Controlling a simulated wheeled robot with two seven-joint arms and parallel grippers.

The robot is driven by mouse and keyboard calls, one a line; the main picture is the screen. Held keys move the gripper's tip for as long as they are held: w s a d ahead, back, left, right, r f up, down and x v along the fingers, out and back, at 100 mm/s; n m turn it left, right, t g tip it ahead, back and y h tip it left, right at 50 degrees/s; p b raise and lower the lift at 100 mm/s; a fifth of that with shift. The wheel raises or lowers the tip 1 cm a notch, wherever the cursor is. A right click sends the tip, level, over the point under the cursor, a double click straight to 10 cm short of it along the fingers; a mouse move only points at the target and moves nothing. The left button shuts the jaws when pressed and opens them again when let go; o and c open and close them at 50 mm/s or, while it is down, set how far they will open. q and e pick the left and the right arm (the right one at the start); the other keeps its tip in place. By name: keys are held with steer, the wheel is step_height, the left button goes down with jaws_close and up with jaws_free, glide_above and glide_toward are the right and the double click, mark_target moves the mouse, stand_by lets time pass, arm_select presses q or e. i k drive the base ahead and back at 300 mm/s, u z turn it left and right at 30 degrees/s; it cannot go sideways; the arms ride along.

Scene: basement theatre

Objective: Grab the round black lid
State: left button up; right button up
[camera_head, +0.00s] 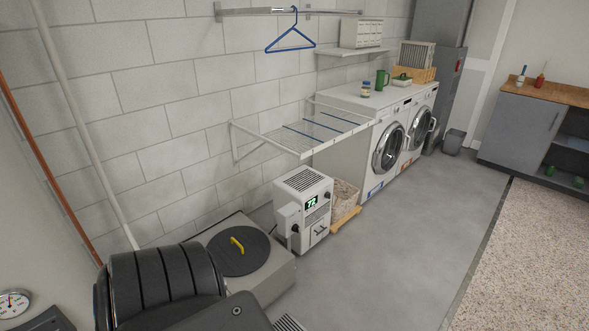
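The round black lid (240,262) lies flat on a low pale box (271,275) against the block wall, in the lower left of the head view. A yellow handle (237,246) stands on the lid's top. The lid's near left edge comes close to a large dark ribbed shape (160,275), which covers part of the box; I cannot tell for sure what this shape is. Neither of my grippers shows in the view.
A white dehumidifier (304,207) stands right beside the box. A wire drying rack (305,131) juts from the wall above. The grey floor (410,225) to the right is clear.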

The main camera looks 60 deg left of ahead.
mark_target(238, 252)
steer(key=i, duration=1.65)
steer(key=u, duration=1.3)
steer(key=i, duration=0.9)
steer(key=u, duration=1)
